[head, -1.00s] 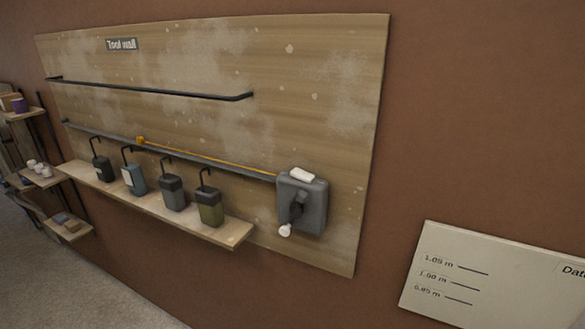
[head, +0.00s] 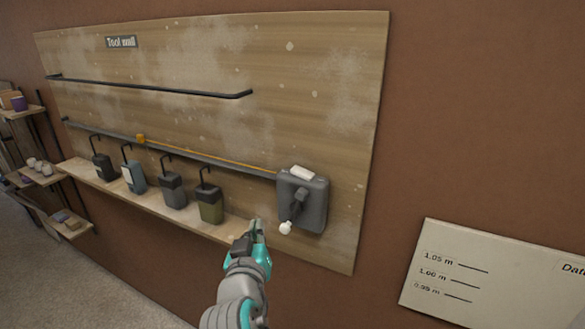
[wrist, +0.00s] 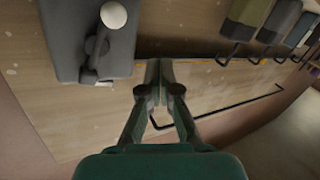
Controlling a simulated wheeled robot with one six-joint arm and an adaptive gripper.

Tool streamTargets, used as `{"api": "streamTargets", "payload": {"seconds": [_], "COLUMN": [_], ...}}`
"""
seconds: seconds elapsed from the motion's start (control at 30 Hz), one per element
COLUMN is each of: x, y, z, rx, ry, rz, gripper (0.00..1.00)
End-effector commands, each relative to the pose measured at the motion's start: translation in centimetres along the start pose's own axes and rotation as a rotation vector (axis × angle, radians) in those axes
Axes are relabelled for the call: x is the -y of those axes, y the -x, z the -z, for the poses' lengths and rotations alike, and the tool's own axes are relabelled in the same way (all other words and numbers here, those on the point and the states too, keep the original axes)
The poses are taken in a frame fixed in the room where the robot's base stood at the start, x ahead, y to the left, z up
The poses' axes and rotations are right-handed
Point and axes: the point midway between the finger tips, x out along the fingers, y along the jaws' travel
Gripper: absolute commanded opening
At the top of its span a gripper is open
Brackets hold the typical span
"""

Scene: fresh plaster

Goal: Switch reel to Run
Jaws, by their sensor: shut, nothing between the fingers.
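The reel (head: 305,196) is a grey box fixed to the wooden board, with a pale label on top and a dark lever ending in a white knob (head: 285,228). The lever points down and slightly left in the head view. In the wrist view the reel (wrist: 67,38) is at upper left, with its white knob (wrist: 113,15) near the top edge. My gripper (head: 257,224) is shut and empty, left of the knob and apart from it in the head view. It also shows in the wrist view (wrist: 153,65), beside the reel. The label's lettering is not readable.
A shelf (head: 225,230) under the board carries several dark containers, such as an olive one (head: 210,204), with hooks above. A yellow line (head: 225,161) runs from the reel to an orange piece (head: 140,139). A white panel (head: 490,275) is at right.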

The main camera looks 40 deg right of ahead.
Motion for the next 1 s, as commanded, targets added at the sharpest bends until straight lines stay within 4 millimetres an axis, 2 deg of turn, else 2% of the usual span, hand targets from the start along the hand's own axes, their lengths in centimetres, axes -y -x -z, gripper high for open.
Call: {"api": "streamTargets", "payload": {"seconds": [0.03,0.2,0.4,0.5,0.7,1.0], "x": [-0.6,-3.2,-6.2,-7.3,-8.5,-8.7], "y": [-0.3,-0.4,0.6,1.2,2.1,2.3], "z": [2.0,7.3,12.3,13.9,15.5,15.7], "rx": [0.003,0.045,0.107,0.136,0.174,0.181], "ry": [-0.039,-0.173,-0.35,-0.425,-0.511,-0.525], "rz": [-0.037,-0.166,-0.29,-0.334,-0.378,-0.385], "gripper": [0.0,0.0,0.0,0.0,0.0,0.0]}}
